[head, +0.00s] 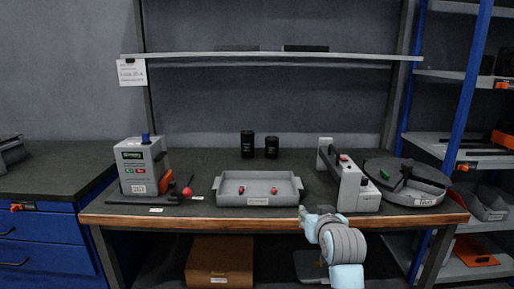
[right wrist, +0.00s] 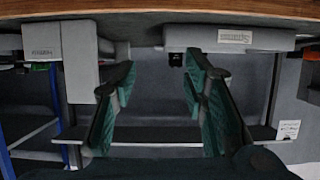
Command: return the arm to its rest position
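My right arm reaches up from the bottom of the head view, with its gripper (head: 305,213) at the wooden front edge of the workbench (head: 190,222), right of the grey tray's front. In the right wrist view, which looks upside down, the two dark green fingers of the right gripper (right wrist: 161,68) are spread apart. Nothing is held between them. My left arm and gripper are not in view.
The grey tray (head: 232,200) holds two small red-topped parts. A grey tester box (head: 143,170) stands left, a grey device (head: 352,188) and a round dark-topped unit (head: 424,197) right. Two black cylinders stand behind the tray. A cardboard box (head: 220,262) sits below the bench.

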